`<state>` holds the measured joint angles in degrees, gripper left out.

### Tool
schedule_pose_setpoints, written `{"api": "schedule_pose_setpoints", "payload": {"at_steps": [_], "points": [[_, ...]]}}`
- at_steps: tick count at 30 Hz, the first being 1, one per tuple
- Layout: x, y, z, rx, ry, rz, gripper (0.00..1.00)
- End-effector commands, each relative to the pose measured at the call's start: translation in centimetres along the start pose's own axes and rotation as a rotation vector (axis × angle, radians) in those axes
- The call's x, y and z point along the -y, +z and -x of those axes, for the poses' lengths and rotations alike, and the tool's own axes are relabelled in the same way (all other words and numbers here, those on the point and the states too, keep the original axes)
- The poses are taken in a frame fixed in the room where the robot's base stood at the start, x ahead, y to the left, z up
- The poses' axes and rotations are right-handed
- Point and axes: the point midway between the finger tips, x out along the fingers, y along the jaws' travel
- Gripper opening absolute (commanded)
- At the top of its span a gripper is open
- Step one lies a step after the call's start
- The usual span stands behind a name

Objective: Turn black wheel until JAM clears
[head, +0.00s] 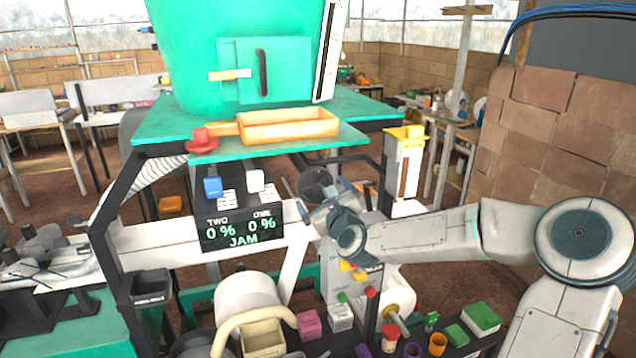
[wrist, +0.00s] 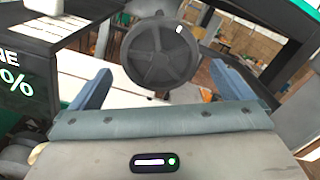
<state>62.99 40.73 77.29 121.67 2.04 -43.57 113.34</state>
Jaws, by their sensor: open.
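The black wheel (head: 314,183) sits under the green machine's shelf, right of the display. In the wrist view the wheel (wrist: 160,52) faces me, round and spoked, with a small pale mark near its upper right rim. My gripper (head: 326,207) is just below and in front of the wheel in the head view. In the wrist view its two blue-grey fingers (wrist: 162,82) stand wide apart, one on each side of the wheel's lower part, with nothing held. I cannot tell whether either finger touches the wheel. The display (head: 240,229) reads 0 % twice and JAM in green.
An orange tray (head: 290,125) and a red button (head: 201,142) sit on the green shelf above. A yellow-topped post (head: 405,160) stands right of the wheel. Below are a white roll (head: 247,295) and a crowded bench of small coloured boxes and cups.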

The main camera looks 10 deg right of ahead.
Motion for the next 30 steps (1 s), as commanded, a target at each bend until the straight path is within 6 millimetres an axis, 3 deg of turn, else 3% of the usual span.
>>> {"api": "schedule_pose_setpoints", "payload": {"at_steps": [4,16,30], "points": [[0.0,0.0,0.0,0.0,0.0,-0.073,1.0],[0.0,-0.1,-0.1,0.0,0.0,-0.074,1.0],[0.0,-0.1,-2.4,0.0,0.0,-0.073,1.0]]}}
